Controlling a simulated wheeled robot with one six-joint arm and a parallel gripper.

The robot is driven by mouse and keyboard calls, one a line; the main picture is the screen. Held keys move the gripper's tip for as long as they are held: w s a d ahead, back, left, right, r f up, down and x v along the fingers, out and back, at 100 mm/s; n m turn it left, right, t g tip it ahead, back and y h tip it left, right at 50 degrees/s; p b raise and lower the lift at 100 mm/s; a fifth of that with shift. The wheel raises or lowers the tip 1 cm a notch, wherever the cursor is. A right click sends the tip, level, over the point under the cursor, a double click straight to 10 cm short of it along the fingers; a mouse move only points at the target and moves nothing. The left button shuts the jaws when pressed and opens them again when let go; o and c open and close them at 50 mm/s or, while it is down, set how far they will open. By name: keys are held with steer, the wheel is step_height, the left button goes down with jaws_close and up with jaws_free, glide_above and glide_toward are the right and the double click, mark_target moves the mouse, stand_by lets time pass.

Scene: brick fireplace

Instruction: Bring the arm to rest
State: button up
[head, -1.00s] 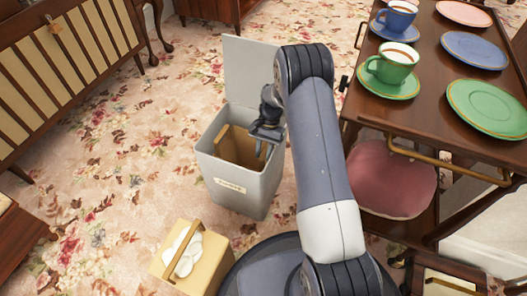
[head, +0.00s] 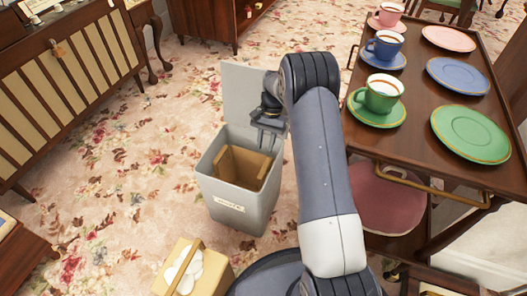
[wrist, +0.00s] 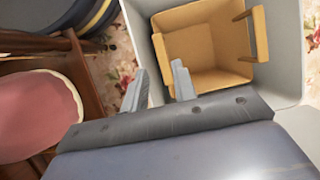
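My gripper (head: 268,142) hangs over the back right part of an open pale grey bin in the head view. Its two fingers are apart with nothing between them; they also show open in the wrist view (wrist: 158,88). The pale grey bin (head: 237,212) has its lid (head: 246,95) standing up at the back and a label on its front. A tan box (head: 240,168) with raised side pieces sits inside the bin. In the wrist view the tan box (wrist: 208,52) looks empty and lies beyond the fingertips.
A dark wooden trolley (head: 415,130) with cups, saucers and plates stands close to my arm's right. A yellow box (head: 190,270) with pale rounded items stands in front of the bin. Carpet (head: 120,180) is open to the left.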

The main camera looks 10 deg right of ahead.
mark_target(261, 174)
steer(key=shift+w+d+r, duration=0.15)
steer(key=shift+r, duration=0.25)
steer(key=shift+f, duration=0.1)
steer(key=b+x, duration=0.5)
steer(key=x, duration=0.7)
steer(key=shift+f, duration=0.6)
steer(key=shift+r, duration=0.35)
